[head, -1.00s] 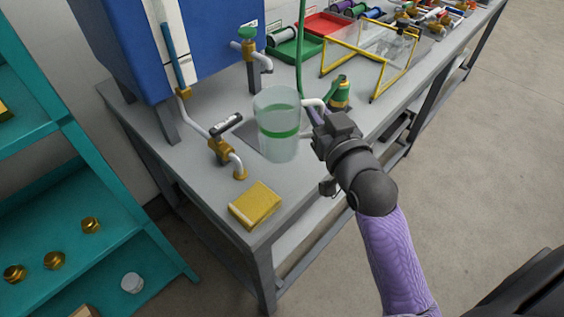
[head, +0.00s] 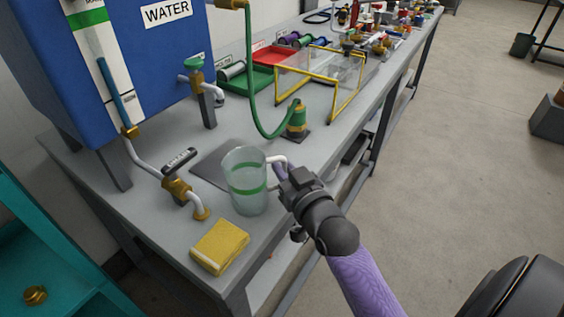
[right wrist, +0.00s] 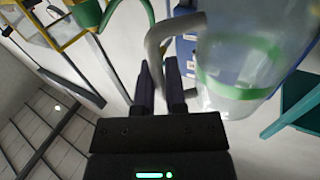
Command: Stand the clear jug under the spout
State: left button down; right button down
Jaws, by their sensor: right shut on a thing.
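The clear jug (head: 247,188) with a green band is upright at the near end of the bench, in front of a dark flat plate (head: 205,169). I cannot tell whether its base touches the bench. My right gripper (head: 284,178) is shut on the jug's pale handle (head: 279,159); in the right wrist view the fingers (right wrist: 162,88) close around the handle (right wrist: 157,45), beside the jug (right wrist: 245,65). A white spout (head: 193,199) with a brass end and valve is left of the jug, which stands apart from it. My left gripper is not in view.
A yellow block (head: 220,246) lies at the bench's front corner. The blue water tank (head: 140,70) has a green-handled tap (head: 195,68). A green hose (head: 252,90) runs to a green-and-brass fitting (head: 297,118). A yellow-framed clear guard (head: 320,82) stands behind.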

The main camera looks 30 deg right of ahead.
jog(key=shift+f, duration=0.1)
jog(key=c, duration=0.7)
grip_release()
